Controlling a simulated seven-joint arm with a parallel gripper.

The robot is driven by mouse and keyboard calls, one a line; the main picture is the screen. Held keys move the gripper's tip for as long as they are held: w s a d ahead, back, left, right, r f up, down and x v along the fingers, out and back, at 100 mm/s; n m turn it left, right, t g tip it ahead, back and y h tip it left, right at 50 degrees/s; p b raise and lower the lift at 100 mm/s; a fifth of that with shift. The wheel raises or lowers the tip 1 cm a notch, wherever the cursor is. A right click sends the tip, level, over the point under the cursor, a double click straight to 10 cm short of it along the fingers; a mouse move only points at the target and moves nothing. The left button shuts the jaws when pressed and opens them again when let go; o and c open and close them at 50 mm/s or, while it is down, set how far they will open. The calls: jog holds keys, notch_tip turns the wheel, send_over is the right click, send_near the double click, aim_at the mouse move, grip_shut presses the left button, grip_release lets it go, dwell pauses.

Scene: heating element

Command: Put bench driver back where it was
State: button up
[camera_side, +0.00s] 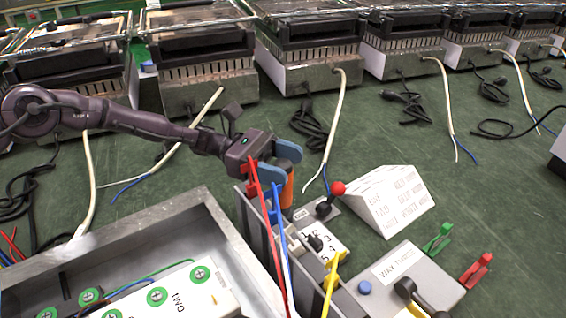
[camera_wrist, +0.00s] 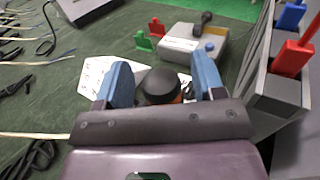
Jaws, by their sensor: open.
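The bench driver (camera_side: 287,188) shows as an orange handle below my gripper's blue fingers in the side view. In the wrist view the driver's round black end (camera_wrist: 161,87) sits between the two fingers, with a little orange beside it. My gripper (camera_side: 279,163) is open around the driver's upper end; in the wrist view the fingers (camera_wrist: 162,76) stand on either side of it with slight gaps. The driver looks about upright beside a grey upright panel (camera_side: 262,226). Its lower end is hidden, so I cannot tell what it stands in.
Red and blue plugs with leads (camera_side: 252,178) rise from the panel close to my fingers. A white printed block (camera_side: 390,203) and a grey control box (camera_side: 405,275) stand to the right. A metal tray (camera_side: 190,215) is at left. Heaters line the back; green bench between is partly clear.

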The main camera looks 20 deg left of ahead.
jog(key=shift+r, duration=0.45)
jog(key=a, duration=1.2)
jog(key=s+a+r+m+y, duration=0.3)
jog(key=s+r+m+y, duration=0.8)
jog(key=s+r, duration=0.35)
jog(key=s+a+r+m+t+y, duration=0.2)
jog(key=s+a, duration=0.4)
jog(key=s, duration=0.3)
jog(key=s+a+r+m+t+y, duration=0.2)
jog(key=s+a+m+y, duration=0.3)
jog(key=s, duration=0.5)
jog(key=shift+a+t, duration=0.35)
jog(key=shift+t, duration=0.45)
